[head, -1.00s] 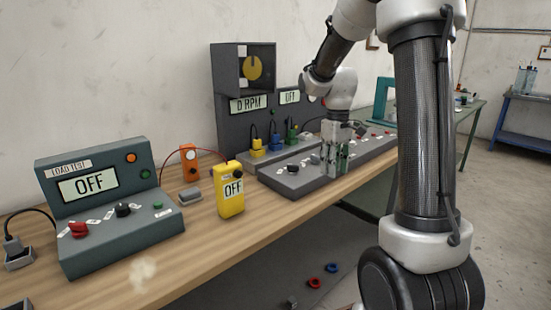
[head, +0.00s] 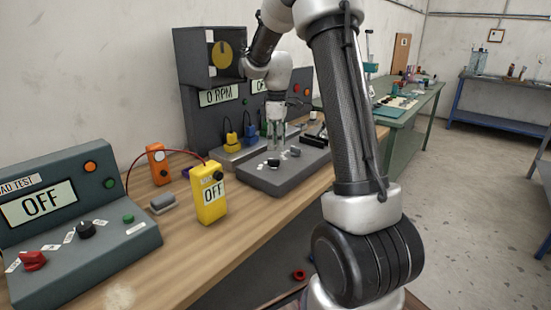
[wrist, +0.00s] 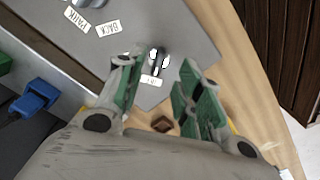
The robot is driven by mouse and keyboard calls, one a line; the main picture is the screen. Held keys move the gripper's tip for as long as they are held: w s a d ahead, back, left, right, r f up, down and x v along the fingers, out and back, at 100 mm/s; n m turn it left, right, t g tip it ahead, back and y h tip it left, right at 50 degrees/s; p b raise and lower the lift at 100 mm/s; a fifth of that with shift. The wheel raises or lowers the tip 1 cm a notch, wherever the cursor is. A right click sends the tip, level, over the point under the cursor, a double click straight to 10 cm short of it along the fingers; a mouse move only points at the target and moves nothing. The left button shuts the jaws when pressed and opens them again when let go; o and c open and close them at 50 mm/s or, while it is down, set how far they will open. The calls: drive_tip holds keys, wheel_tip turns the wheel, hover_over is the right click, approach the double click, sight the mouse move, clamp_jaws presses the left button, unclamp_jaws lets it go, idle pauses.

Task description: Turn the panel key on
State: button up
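The panel is a sloping grey control panel (head: 262,180) on the bench. In the wrist view its grey face (wrist: 190,35) carries a small dark key-like part (wrist: 158,62), with bright metal at its sides and a small white label (wrist: 151,80) below it. My gripper (wrist: 152,95) is open, its green-padded fingers apart on either side of that area, with nothing between them held. I cannot tell contact or the key's angle.
The wrist view shows PARK and BACK labels (wrist: 108,28).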

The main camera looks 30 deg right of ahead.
sight(274, 163)
wheel_tip(274, 163, down, 7)
drive_tip(key=shift+r, duration=0.2)
clamp_jaws()
